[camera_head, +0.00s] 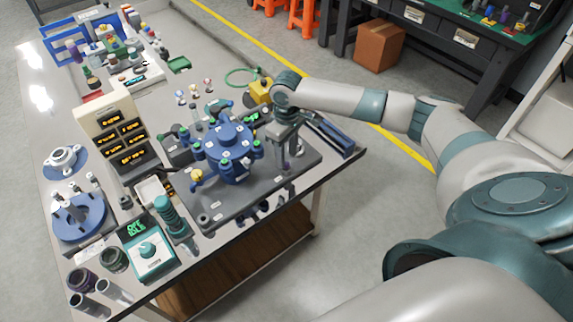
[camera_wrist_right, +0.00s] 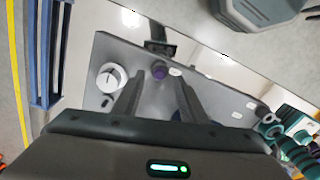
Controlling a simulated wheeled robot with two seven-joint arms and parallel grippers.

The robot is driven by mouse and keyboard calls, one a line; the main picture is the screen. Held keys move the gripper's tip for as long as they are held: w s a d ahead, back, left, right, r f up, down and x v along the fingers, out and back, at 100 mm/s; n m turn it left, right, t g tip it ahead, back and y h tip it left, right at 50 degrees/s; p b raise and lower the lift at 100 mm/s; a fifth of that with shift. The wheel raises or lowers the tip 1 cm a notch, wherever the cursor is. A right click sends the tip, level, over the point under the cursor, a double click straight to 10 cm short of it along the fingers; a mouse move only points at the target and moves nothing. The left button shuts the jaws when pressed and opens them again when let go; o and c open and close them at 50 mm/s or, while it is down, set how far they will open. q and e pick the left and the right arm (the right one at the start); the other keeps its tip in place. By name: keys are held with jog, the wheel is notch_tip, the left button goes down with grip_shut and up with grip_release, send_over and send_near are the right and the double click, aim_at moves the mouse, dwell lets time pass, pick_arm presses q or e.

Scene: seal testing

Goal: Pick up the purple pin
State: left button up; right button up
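In the right wrist view, a purple pin (camera_wrist_right: 158,72) stands on a grey plate, seen end on, just beyond and between my right fingertips. A second purple-blue bit (camera_wrist_right: 177,116) shows lower down between the fingers, too small to identify. My right gripper (camera_wrist_right: 161,82) is open, its two fingers apart with nothing held between them. In the head view my right gripper (camera_head: 286,150) points down over the right part of the grey plate (camera_head: 250,192), right of the blue round fixture (camera_head: 228,145). The pin is not clear in the head view. My left gripper is not in view.
Teal-capped fittings (camera_wrist_right: 292,146) stand at the lower right. A blue rail (camera_head: 335,138) lies near the table's right edge. Displays (camera_head: 122,135) and a teal control box (camera_head: 147,256) crowd the left.

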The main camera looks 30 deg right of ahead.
aim_at(287, 163)
jog(key=shift+f, duration=1.5)
grip_shut()
